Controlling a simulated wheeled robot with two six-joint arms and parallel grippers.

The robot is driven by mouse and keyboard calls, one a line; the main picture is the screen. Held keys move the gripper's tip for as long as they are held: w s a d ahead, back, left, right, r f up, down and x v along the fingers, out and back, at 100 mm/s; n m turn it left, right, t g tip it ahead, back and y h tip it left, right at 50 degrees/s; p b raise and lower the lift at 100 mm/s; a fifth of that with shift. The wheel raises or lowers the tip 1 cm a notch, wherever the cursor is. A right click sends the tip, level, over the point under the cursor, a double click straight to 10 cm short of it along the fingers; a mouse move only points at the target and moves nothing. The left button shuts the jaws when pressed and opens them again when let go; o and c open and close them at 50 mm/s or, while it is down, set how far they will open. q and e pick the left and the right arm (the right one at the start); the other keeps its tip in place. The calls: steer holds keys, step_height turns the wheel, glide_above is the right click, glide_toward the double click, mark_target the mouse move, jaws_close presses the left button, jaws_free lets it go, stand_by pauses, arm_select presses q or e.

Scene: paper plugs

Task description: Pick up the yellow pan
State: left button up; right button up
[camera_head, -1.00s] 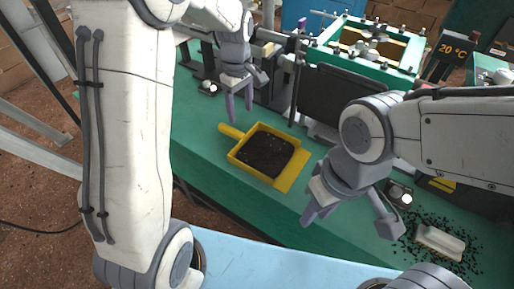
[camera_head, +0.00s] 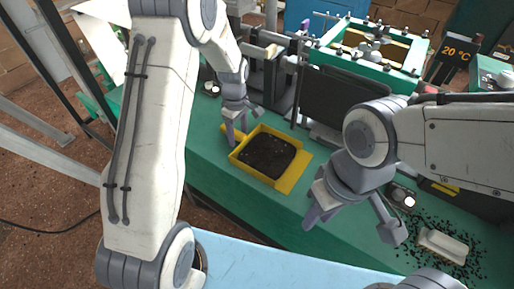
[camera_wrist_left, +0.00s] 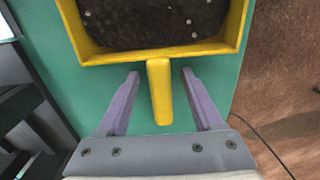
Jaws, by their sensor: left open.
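The yellow pan (camera_head: 295,178) lies on the green bench with dark granules inside it. In the left wrist view the pan (camera_wrist_left: 158,55) has its yellow handle (camera_wrist_left: 160,92) pointing toward my left gripper (camera_wrist_left: 160,88). The two fingers stand apart, one on each side of the handle, with gaps on both sides. In the head view my left gripper (camera_head: 237,134) is at the handle end of the pan and partly hides the handle. My right gripper (camera_head: 350,228) is open and empty, at the pan's lower right over the bench.
A white brush-like block (camera_head: 443,244) lies among scattered dark granules at the right. A dark upright panel (camera_head: 343,100) and a green frame (camera_head: 370,50) stand behind the pan. A light blue surface (camera_head: 280,262) lies in front. The bench edge is close to the pan.

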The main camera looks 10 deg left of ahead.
arm_select(q)
jaws_close()
